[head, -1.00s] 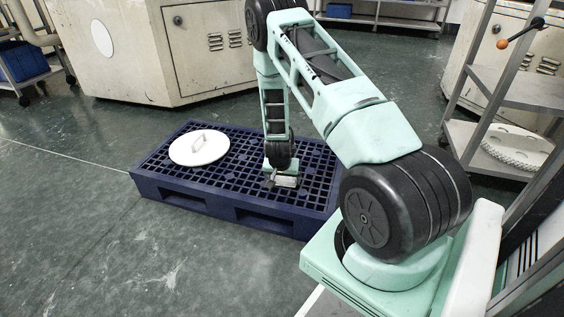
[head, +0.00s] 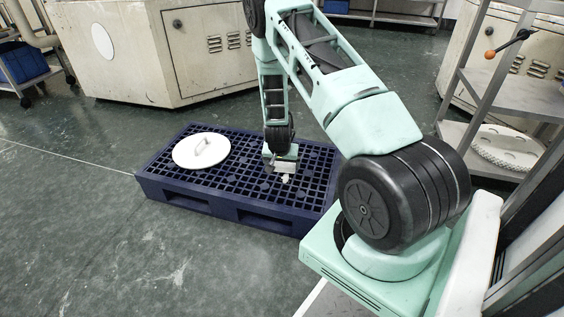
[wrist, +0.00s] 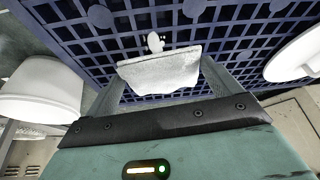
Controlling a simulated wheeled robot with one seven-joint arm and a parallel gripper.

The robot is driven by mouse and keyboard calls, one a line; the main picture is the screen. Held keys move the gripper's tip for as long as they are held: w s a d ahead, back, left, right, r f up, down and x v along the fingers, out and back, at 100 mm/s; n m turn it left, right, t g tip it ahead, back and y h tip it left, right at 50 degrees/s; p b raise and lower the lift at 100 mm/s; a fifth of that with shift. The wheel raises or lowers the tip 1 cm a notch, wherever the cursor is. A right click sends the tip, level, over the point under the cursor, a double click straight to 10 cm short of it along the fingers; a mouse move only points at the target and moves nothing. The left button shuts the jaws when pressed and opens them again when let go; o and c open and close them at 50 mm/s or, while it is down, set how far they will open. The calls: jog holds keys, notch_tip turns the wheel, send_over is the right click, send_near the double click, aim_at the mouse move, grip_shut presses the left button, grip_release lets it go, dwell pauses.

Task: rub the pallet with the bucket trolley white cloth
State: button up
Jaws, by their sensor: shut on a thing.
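The dark blue pallet (head: 225,208) with a grid top lies on the floor. My gripper (head: 284,170) is above its right part, pointing down. In the wrist view my gripper (wrist: 160,80) is shut on a white cloth (wrist: 162,72), which spans the space between the fingers. The cloth also shows as a small pale patch (head: 285,178) in the head view, at or just above the pallet top; I cannot tell if it touches. A small white knob-like shape (wrist: 155,42) shows beside the cloth in the wrist view.
A round white lid (head: 202,150) with a handle lies on the pallet's left part. A white rounded vessel (wrist: 40,95) stands at the left of the wrist view. A cream cabinet (head: 160,60) stands behind the pallet, a metal shelf rack (head: 500,90) at the right. Floor at front left is clear.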

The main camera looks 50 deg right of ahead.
jog(key=shift+f, duration=0.1)
dwell(0.3)
jog(key=shift+f+b, duration=0.1)
jog(key=shift+b, duration=1.15)
jog(key=shift+f, duration=0.1)
